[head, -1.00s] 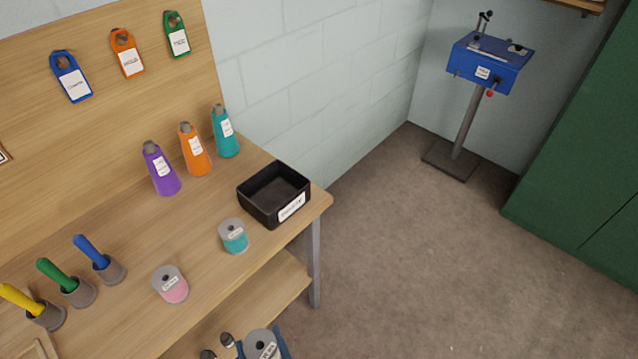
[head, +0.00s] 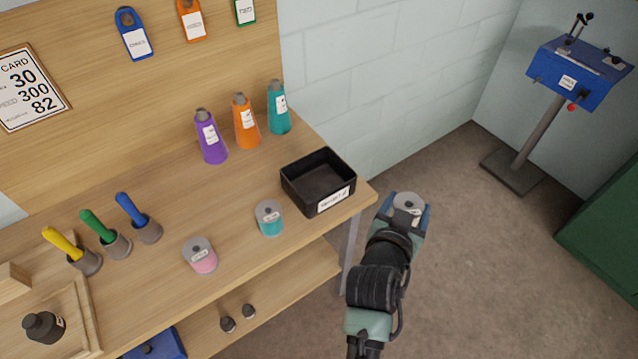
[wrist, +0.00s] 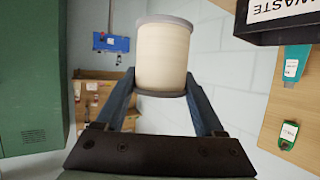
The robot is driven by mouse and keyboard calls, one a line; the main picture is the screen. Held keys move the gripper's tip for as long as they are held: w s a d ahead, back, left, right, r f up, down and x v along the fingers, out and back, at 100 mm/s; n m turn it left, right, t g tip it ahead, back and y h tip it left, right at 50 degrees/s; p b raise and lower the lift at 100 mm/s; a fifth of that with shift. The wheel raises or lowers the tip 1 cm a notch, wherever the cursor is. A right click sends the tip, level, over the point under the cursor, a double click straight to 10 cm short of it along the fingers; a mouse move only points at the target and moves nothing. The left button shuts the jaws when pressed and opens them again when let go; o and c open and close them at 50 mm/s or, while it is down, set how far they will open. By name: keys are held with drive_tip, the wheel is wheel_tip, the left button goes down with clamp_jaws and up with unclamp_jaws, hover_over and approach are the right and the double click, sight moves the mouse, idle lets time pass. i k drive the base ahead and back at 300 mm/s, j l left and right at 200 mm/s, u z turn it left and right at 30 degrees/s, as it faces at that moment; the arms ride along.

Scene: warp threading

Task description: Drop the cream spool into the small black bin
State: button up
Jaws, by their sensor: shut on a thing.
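My gripper (head: 407,211) is shut on the cream spool (wrist: 163,58), which shows cream thread between two grey flanges in the wrist view. In the head view only the spool's grey top (head: 408,202) shows clearly between the blue fingers. The gripper is just right of the bench corner, over the floor side. The small black bin (head: 349,186) sits on the bench's right corner, left of and apart from the spool, and looks empty. Part of the bin with its white label (wrist: 282,9) shows at the top right of the wrist view.
A teal spool (head: 269,218) and a pink spool (head: 201,256) stand on the bench left of the bin. Purple (head: 210,137), orange (head: 245,122) and teal cones (head: 278,108) stand behind it. A blue machine on a stand (head: 575,70) is at the far right.

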sight(326, 189)
drive_tip(key=i+j, duration=0.3)
drive_tip(key=j, duration=0.15)
drive_tip(key=i+j+z, duration=0.1)
drive_tip(key=i+j, duration=0.2)
drive_tip(key=j, duration=0.15)
